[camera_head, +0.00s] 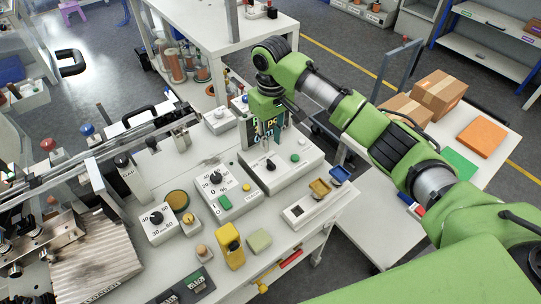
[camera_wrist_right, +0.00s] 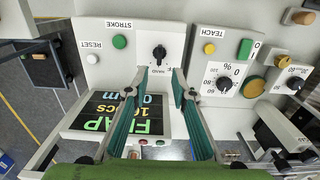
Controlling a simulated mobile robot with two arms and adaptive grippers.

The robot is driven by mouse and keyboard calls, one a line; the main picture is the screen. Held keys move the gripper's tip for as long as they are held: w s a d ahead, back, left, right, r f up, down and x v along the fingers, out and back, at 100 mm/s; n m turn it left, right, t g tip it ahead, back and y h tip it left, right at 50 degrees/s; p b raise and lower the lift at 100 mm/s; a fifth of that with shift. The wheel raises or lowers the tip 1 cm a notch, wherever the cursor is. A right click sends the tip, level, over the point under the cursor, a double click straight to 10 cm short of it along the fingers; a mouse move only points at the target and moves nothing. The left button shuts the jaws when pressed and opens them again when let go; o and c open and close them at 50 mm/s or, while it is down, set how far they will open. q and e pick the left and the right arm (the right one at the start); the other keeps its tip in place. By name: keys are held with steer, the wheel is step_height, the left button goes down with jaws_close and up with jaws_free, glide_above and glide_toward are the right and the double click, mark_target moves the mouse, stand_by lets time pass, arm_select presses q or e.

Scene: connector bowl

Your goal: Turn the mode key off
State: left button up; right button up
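The mode key appears to be the black knob (camera_wrist_right: 159,53) on a white control box (camera_wrist_right: 100,48), with the label HAND beside it in the right wrist view. Its grip looks upright in that view. The knob (camera_head: 271,164) also shows in the head view on the front of the box. My right gripper (camera_wrist_right: 157,77) is open, its two teal fingers apart and empty. Its fingertips point at the knob, one to each side and slightly short of it; contact cannot be told. In the head view the right gripper (camera_head: 270,144) hangs over the box. My left gripper is out of view.
On the same box are a green STROKE button (camera_wrist_right: 120,41), a white RESET button (camera_wrist_right: 92,59) and a display (camera_wrist_right: 110,118). A dial box (camera_head: 222,190) stands to the left.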

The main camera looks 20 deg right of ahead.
mark_target(271, 162)
step_height(271, 162, down, 6)
steer(key=shift+w+r+p, duration=0.1)
steer(key=shift+p, duration=0.35)
step_height(271, 162, down, 3)
steer(key=shift+r, duration=0.1)
steer(key=shift+f, duration=0.35)
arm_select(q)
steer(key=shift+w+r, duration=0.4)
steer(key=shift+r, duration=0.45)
arm_select(e)
jaws_close()
